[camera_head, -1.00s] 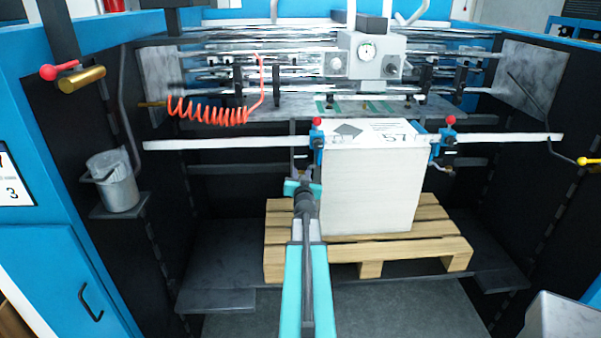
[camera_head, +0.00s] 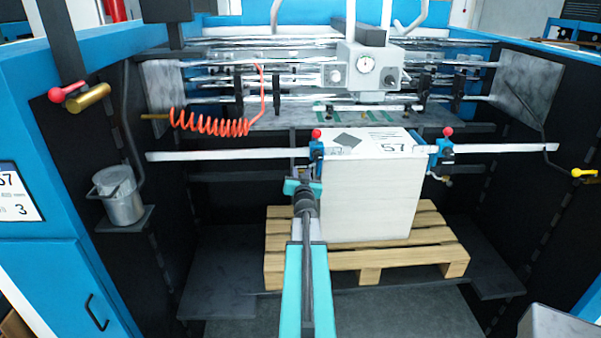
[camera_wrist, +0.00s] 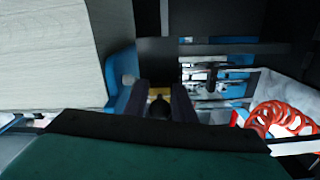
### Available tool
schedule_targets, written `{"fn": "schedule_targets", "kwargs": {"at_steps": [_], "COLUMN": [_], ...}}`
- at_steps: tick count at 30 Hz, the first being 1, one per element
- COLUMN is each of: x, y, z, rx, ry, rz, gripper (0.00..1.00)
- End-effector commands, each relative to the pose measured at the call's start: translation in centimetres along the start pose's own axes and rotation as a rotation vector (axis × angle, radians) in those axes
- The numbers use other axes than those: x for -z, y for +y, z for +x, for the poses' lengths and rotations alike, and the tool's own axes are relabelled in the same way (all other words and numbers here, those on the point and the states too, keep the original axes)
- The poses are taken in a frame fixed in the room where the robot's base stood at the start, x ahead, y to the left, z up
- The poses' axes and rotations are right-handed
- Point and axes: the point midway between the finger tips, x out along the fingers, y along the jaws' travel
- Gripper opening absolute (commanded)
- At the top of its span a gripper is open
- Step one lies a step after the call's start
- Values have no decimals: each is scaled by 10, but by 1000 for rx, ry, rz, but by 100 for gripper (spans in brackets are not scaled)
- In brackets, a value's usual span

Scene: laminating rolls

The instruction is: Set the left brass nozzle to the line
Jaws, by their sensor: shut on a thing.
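The left blue bracket (camera_head: 316,152), with a red knob on top, sits on the white crossbar at the left edge of the paper stack. My gripper (camera_head: 304,178) is just below this bracket, beside the stack. In the wrist view my gripper's dark fingers (camera_wrist: 160,100) are closed around a small part with a brass-coloured piece, the left brass nozzle (camera_wrist: 159,92), close to the blue bracket (camera_wrist: 121,75). My arm hides the nozzle in the head view. I cannot make out the line or the nozzle's position against it.
The paper stack (camera_head: 368,200) stands on a wooden pallet (camera_head: 440,250), close to my gripper. The right bracket (camera_head: 445,150) sits on the crossbar (camera_head: 220,154). A red coiled hose (camera_head: 210,123) hangs at the left, and a gauge box (camera_head: 365,68) stands behind.

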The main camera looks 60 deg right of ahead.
Motion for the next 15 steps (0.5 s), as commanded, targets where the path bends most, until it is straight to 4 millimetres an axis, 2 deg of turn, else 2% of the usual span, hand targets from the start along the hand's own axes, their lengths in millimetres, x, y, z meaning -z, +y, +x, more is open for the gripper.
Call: {"fn": "schedule_targets", "kwargs": {"at_steps": [1, 5, 15], "x": [10, 17, 19], "y": [-1, -2, -3], "z": [0, 0, 0], "rx": [-1, -1, 0], "ry": [3, 3, 3], "rz": [7, 7, 8], "gripper": [0, 0, 0]}}
